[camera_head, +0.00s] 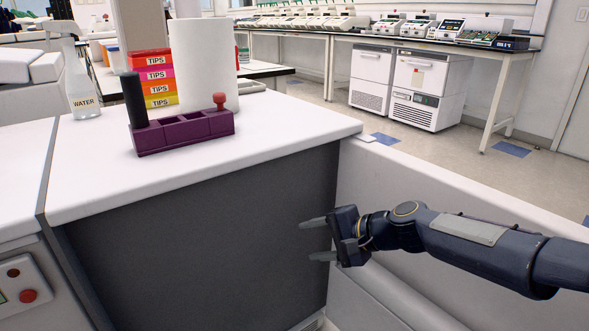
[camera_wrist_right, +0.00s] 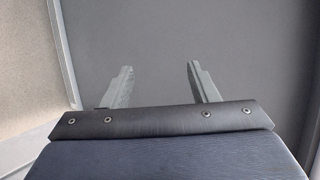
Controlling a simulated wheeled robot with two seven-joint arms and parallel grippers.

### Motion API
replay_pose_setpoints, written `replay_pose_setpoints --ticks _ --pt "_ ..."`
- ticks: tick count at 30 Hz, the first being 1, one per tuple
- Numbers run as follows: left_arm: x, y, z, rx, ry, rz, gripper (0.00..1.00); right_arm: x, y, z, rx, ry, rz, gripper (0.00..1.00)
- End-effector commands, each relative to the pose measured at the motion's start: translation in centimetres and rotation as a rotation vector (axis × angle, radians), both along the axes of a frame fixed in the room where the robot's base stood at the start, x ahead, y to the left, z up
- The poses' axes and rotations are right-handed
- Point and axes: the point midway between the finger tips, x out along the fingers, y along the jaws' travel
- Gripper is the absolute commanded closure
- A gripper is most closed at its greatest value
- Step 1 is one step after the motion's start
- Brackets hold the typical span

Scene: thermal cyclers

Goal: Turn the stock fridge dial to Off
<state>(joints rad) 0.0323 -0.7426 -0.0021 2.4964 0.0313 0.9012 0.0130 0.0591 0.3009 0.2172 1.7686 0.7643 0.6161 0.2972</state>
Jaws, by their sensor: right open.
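No dial that I can identify as the stock fridge dial shows in either view. Two white under-bench units, a left one (camera_head: 371,78) and a right one (camera_head: 424,92), stand far off under the back bench; any dial on them is too small to tell. My right gripper (camera_head: 307,240) is open and empty, in front of the dark grey side panel (camera_head: 200,240) of the near white counter. In the right wrist view my gripper (camera_wrist_right: 160,70) has its two fingers apart, with only plain grey surface beyond. My left gripper is not in view.
The near counter (camera_head: 290,125) holds a purple rack (camera_head: 183,132), a white roll (camera_head: 203,65), tips boxes (camera_head: 154,74) and a water spray bottle (camera_head: 80,85). A panel with red buttons (camera_head: 28,296) is at lower left. Open floor (camera_head: 450,150) lies beyond the low white ledge.

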Motion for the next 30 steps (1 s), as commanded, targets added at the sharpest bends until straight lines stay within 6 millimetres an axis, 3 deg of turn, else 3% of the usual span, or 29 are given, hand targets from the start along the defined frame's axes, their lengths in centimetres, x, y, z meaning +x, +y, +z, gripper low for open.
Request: replay_pose_setpoints --ticks 1,5,8,12,17,21,30 --pt "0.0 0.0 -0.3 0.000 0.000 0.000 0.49 1.5 -0.8 -1.3 -0.108 -0.070 0.003 0.46" --pt "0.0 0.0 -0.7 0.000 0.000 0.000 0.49 6.0 -2.9 -2.2 -0.381 -0.307 0.012 0.46" --pt "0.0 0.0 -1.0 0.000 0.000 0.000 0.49 9.5 -4.0 -1.3 -0.555 -0.526 0.023 0.46" --pt "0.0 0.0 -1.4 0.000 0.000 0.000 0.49 13.5 -4.1 1.5 -0.736 -0.842 0.051 0.46" --pt "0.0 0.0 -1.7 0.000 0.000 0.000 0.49 15.6 -2.9 4.8 -0.849 -1.139 0.094 0.46" --pt "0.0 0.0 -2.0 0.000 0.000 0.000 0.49 17.8 -0.9 5.8 -0.833 -1.319 0.096 0.46" --pt "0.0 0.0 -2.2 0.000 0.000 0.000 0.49 19.4 0.9 6.6 -0.820 -1.431 0.103 0.46"
